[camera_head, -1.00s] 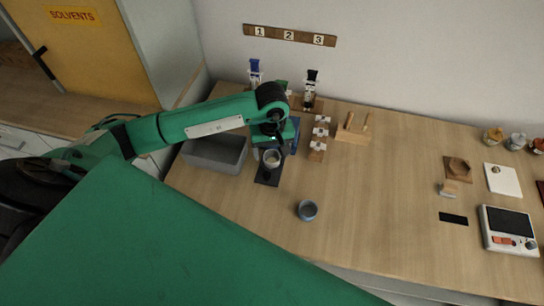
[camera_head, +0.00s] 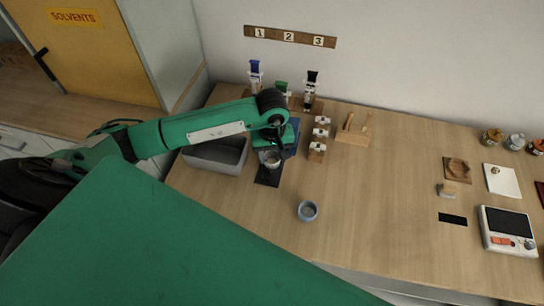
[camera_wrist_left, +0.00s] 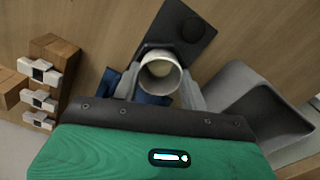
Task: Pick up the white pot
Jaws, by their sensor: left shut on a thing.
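The white pot (camera_head: 269,161) is a small round cup with an open top, at or just above a dark mat (camera_head: 267,179) on the left part of the bench. In the left wrist view the pot (camera_wrist_left: 160,76) sits between the two grey fingers of my left gripper (camera_wrist_left: 160,88). The fingers are shut on it from both sides. In the head view my left gripper (camera_head: 271,150) comes down over the pot and hides part of it. I cannot tell whether its base touches the mat. My right gripper is not in view.
A grey bin (camera_head: 222,155) stands close left of the pot. Wooden blocks with white clips (camera_head: 318,150) and a wooden rack (camera_head: 352,132) stand to the right. A grey-blue cup (camera_head: 307,211) sits nearer the front. The bench middle is clear.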

